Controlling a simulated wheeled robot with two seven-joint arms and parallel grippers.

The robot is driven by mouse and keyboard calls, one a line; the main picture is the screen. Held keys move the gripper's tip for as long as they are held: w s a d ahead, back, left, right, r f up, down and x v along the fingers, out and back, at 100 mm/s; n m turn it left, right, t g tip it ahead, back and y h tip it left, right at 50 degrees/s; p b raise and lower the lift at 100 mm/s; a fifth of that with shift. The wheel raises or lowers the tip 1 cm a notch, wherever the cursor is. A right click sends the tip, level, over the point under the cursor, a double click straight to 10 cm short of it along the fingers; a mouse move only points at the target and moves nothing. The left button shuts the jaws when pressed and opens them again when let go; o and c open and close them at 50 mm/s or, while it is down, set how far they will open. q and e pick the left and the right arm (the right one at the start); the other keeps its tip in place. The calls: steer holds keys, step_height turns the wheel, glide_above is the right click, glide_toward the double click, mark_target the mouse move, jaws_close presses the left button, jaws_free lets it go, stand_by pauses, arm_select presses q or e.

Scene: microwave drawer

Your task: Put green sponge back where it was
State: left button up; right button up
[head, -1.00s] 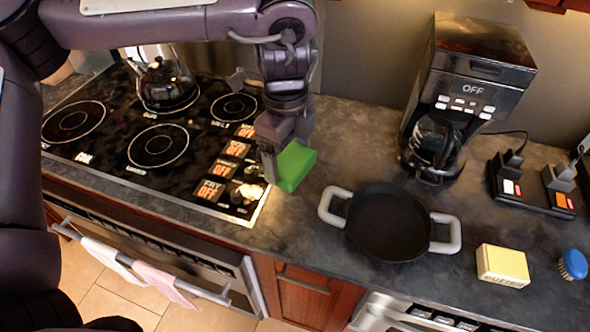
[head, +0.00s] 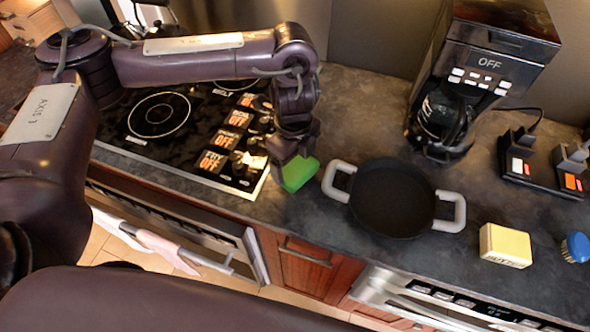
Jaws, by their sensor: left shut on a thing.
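The green sponge (head: 298,174) is at the tip of my left gripper (head: 287,162), which is shut on it. The sponge is over the strip of counter between the stove and the black pan, beside the pan's left handle. I cannot tell whether it touches the counter. My left arm comes in from the left, and its gripper points down and hides part of the sponge. My right gripper is not in view.
The black pan (head: 392,197) with grey handles stands right of the sponge. The stove (head: 160,115) is on the left. A coffee maker (head: 470,85), power strip (head: 540,165), butter box (head: 505,245) and blue brush (head: 576,248) are right. Counter in front of the pan is clear.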

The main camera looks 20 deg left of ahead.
mark_target(295, 166)
arm_select(q)
steer(key=shift+s+f, duration=0.1)
steer(key=shift+f, duration=0.5)
step_height(295, 166, down, 2)
steer(key=shift+f+p, duration=0.1)
steer(key=shift+p, duration=0.2)
steer(key=shift+f, duration=0.45)
